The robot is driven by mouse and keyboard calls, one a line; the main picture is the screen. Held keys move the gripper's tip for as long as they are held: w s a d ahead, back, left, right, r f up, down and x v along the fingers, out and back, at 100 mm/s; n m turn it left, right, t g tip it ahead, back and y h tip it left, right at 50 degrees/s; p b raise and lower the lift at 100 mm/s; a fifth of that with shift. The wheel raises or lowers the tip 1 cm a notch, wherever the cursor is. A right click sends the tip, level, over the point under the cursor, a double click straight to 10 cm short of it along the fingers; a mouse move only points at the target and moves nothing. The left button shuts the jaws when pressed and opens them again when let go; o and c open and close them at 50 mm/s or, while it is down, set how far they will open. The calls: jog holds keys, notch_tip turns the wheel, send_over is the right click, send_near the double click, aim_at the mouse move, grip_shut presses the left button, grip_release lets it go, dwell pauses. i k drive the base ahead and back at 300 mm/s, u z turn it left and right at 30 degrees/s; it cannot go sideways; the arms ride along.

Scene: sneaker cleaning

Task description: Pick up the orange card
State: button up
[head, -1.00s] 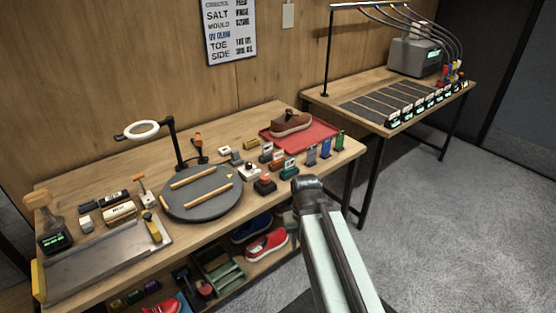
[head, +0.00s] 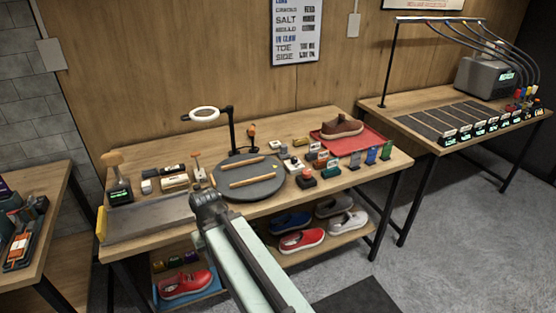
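A flat orange piece (head: 18,247) that looks like the orange card lies on a dark holder on the left table, at the picture's left edge. It is small, and I cannot read any marking on it. My gripper (head: 203,205) is at the end of my pale arm, in front of the middle workbench's front edge. It is well to the right of the orange piece and apart from it. Its fingers are too hidden to show whether they are open.
The middle workbench (head: 150,246) carries a dark round turntable (head: 262,190), a ring lamp (head: 204,114) and a red tray (head: 372,145) with a brown shoe. Several shoes sit on its lower shelf. A gap separates it from the left table (head: 48,205). Grey floor is open at right.

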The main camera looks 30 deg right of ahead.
aim_at(322, 156)
jog(key=u, duration=3.1)
jog(key=k, duration=2.6)
jog(key=z, duration=1.1)
jog(key=i, duration=1)
